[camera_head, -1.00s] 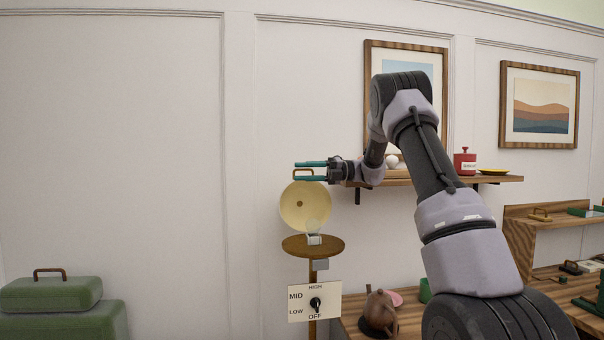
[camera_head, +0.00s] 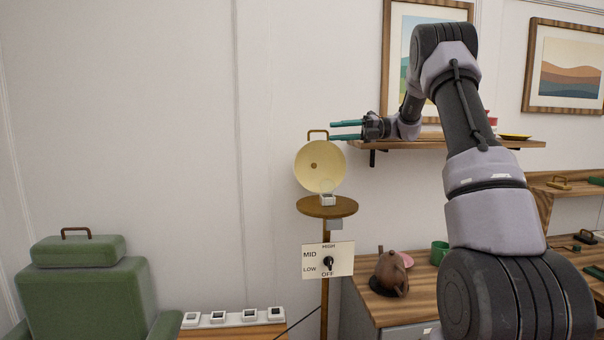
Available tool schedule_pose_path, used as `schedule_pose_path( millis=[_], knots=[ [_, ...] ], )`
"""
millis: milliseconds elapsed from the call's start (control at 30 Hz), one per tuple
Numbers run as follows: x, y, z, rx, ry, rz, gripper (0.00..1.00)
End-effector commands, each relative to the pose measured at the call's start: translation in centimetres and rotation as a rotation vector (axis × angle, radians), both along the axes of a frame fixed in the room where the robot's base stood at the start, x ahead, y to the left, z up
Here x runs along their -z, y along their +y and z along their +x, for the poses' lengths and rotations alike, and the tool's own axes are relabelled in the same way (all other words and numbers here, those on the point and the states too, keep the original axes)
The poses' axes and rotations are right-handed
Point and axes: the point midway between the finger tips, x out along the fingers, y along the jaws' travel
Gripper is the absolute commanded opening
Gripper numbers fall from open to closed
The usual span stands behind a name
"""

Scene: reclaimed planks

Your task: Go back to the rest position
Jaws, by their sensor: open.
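My gripper (camera_head: 346,131) shows in the head view at the end of my raised arm. Its two teal fingers point left and are apart, with nothing between them. It is beside the brass handle (camera_head: 318,132) on top of a cream round dish-shaped lamp (camera_head: 330,178); I cannot tell if they touch. The lamp sits on a round wooden stand (camera_head: 327,208). A dial panel (camera_head: 329,260) marked OFF, LOW, MID and HIGH is fixed below it. My arm hides part of the wall shelf.
A wooden wall shelf (camera_head: 460,144) is behind my gripper. The wall space left of the lamp is clear.

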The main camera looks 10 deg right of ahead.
Motion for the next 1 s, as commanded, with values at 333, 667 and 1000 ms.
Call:
schedule_pose_path(
  millis=[333,667,1000],
  knots=[
    [-2.8,4.3,-13.2,-0.229,-0.686,-0.429,0.42],
    [-1.5,3.8,-25.3,-0.634,-1.387,-0.808,0.42],
    [0.9,0.5,-33.8,-1.212,-2.012,-1.131,0.42]
  ],
)
